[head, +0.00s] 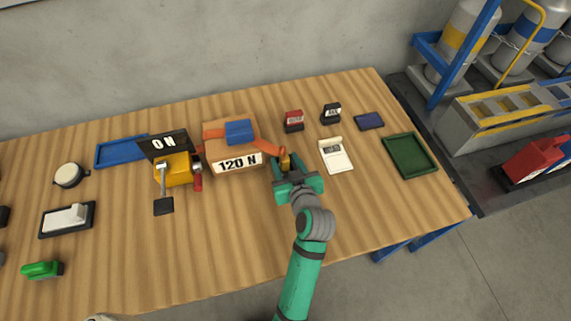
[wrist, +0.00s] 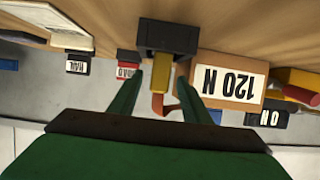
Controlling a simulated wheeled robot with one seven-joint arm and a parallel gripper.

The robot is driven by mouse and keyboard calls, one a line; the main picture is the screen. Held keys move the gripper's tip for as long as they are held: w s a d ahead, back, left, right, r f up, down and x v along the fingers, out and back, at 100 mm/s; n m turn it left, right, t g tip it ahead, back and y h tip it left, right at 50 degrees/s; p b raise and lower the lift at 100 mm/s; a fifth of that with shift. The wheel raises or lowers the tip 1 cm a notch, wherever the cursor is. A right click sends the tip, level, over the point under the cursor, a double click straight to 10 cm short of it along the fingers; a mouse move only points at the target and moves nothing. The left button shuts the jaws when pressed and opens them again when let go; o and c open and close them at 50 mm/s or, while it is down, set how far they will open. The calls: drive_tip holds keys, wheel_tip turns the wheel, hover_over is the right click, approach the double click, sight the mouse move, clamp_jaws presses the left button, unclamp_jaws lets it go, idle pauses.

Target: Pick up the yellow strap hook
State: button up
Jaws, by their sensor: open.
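The yellow strap hook (head: 285,160) shows just beyond my gripper (head: 294,178) in the head view, at the end of an orange strap (head: 266,144). In the wrist view the hook (wrist: 155,80) is a yellow bar in front of a dark block (wrist: 168,36). My gripper (wrist: 159,84) is open, with one green finger on each side of the hook. I see a gap on both sides; whether the hook lies fully between the fingertips in depth I cannot tell. The strap runs towards the box marked 120 N (head: 236,160); its far part is partly hidden.
A yellow winch-like device (head: 176,172) with a red handle stands left of the box. A white scale-like device (head: 335,156), red and black blocks (head: 293,122) and a green tray (head: 410,156) lie to the right. The wooden table (head: 225,235) is clear in front.

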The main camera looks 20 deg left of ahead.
drive_tip(key=shift+r+x, duration=0.15)
drive_tip(key=shift+x, duration=1.15)
drive_tip(key=shift+r+x, duration=0.15)
drive_tip(key=shift+x, duration=1.2)
drive_tip(key=shift+w, duration=0.1)
drive_tip(key=shift+c, duration=0.4)
drive_tip(key=c, duration=1)
clamp_jaws()
drive_tip(key=shift+r, duration=0.15)
